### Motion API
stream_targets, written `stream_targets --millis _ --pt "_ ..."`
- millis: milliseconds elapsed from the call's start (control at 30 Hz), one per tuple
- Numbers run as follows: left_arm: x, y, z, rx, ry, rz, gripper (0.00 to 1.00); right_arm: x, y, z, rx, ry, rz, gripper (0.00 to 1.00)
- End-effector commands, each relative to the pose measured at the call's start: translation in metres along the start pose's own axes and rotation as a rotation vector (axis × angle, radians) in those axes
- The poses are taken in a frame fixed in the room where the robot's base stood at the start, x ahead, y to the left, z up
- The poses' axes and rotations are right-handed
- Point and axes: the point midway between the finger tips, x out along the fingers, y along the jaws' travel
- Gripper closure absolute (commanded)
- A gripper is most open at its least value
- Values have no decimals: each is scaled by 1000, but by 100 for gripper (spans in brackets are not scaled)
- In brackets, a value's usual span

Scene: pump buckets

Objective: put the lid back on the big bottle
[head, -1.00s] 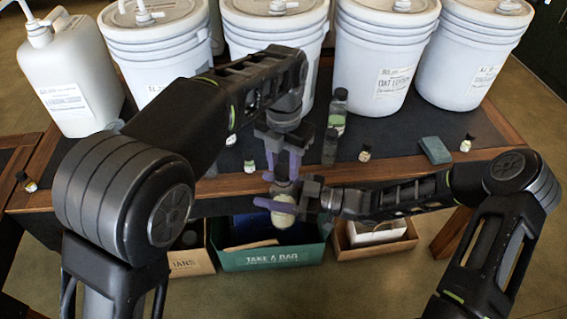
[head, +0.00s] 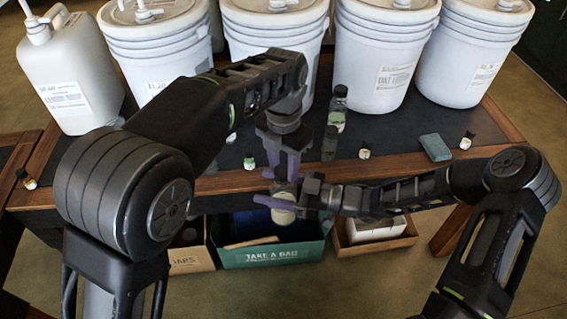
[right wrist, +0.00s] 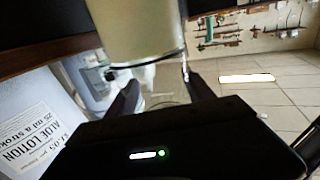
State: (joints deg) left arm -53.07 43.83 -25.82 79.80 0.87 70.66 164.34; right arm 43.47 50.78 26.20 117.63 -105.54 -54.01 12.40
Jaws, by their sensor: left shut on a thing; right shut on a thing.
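My right gripper (head: 287,202) reaches in from the right, in front of the table edge, and is shut on a pale bottle (head: 284,215). The bottle also shows as a cream cylinder (right wrist: 135,28) in the right wrist view, cut off by the top edge. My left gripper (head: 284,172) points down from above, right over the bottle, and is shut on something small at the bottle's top. That is most likely the lid, but the fingers hide it. I cannot tell whether the lid touches the bottle's neck.
White buckets (head: 386,62) and a pump jug (head: 68,75) line the table's back. Dark-capped bottles (head: 337,108), several small jars (head: 364,153) and a teal block (head: 435,147) stand on the table (head: 400,163). A green box (head: 268,254) is below the grippers.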

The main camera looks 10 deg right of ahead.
Motion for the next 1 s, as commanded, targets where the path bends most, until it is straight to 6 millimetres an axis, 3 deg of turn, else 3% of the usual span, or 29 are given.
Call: stream_targets --millis 167,1000 --pt "0 0 0 408 -1 -1 99 0 0 -1 -1 1 0 100" --pt "1 1 -2 2777 -2 1 99 0 0 0 -1 1 -1 100"
